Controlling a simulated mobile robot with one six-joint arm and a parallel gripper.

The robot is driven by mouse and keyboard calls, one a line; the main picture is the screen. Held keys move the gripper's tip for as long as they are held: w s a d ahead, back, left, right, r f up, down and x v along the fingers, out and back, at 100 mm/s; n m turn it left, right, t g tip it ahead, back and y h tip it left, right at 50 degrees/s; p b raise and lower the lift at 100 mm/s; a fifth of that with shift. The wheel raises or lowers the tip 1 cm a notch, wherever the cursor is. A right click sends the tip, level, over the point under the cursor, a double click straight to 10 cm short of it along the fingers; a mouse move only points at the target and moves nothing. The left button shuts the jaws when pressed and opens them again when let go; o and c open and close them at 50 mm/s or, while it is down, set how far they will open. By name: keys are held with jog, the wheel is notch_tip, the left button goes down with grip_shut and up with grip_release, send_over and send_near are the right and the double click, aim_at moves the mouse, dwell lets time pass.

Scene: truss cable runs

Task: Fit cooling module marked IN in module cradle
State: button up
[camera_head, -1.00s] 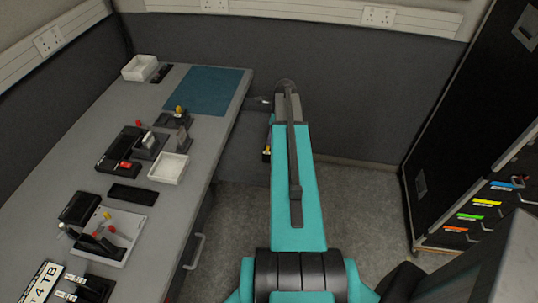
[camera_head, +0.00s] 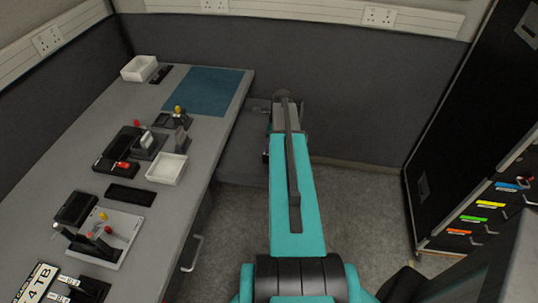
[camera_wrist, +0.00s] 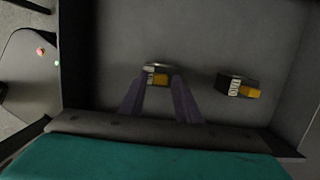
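The lettering is too small to tell which is marked IN. My gripper (camera_wrist: 159,80) has its two purple-grey fingers apart, with the centre module seen between the fingertips. Contact cannot be told, and the fingers hide part of its sides. In the head view my arm hides most of this spot. I cannot identify the module cradle for sure.
The bench (camera_head: 60,155) at left holds a white tray (camera_head: 167,169), a black pad (camera_head: 130,195), a blue mat (camera_head: 203,91) and several small devices. A black cabinet (camera_head: 450,120) with coloured labels stands at right.

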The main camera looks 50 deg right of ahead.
grip_shut()
jog(key=shift+r, duration=0.15)
jog(key=shift+r+p, duration=1.4)
jog(key=shift+r, duration=0.95)
jog(key=shift+r, duration=0.15)
notch_tip(320, 180, up, 4)
jog(key=shift+f+p, duration=0.1)
jog(key=shift+p, duration=1.1)
